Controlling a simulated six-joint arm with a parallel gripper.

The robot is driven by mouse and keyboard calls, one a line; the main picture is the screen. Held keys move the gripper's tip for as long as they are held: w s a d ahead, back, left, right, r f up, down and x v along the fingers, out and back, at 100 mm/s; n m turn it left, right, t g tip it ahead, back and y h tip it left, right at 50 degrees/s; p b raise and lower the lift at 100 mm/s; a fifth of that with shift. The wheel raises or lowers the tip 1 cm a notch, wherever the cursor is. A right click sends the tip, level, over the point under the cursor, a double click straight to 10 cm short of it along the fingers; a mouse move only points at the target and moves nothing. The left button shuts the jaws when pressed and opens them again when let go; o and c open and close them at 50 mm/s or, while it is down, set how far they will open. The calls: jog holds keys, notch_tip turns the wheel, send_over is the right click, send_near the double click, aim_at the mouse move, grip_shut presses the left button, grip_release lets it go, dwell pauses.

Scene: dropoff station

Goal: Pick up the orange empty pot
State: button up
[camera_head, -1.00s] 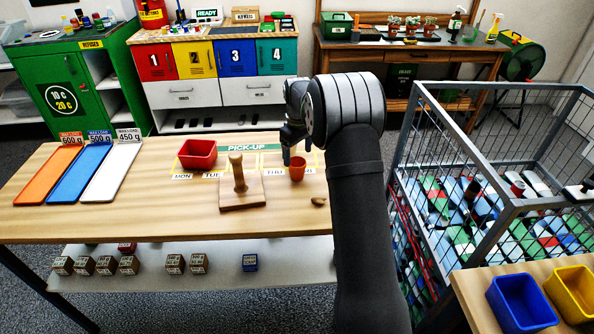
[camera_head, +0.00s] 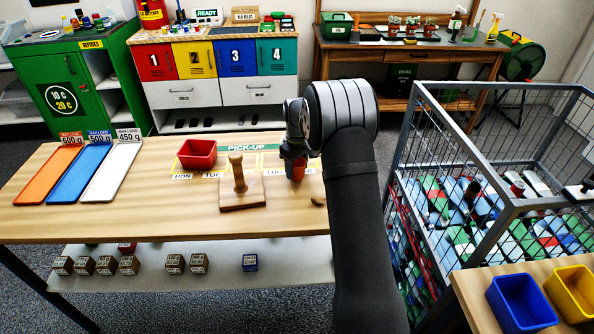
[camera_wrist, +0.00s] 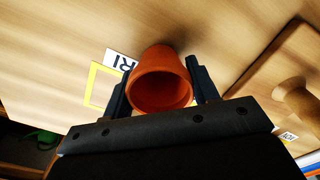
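The orange pot (camera_wrist: 161,80) is small and empty, and its open mouth faces the camera in the wrist view. In the head view the orange pot (camera_head: 299,172) stands on the wooden table (camera_head: 110,222), partly hidden by my gripper (camera_head: 293,155). In the wrist view my gripper (camera_wrist: 160,92) is open, with one dark finger on each side of the pot. A small gap seems to show at the right finger; whether the left finger touches the pot I cannot tell.
A wooden block with an upright peg (camera_head: 241,190) stands just left of the pot. A red bin (camera_head: 197,153) sits behind it to the left. A small brown item (camera_head: 318,201) lies near my arm. A wire cage (camera_head: 500,205) stands to the right.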

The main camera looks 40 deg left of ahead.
jog(key=shift+c, duration=0.8)
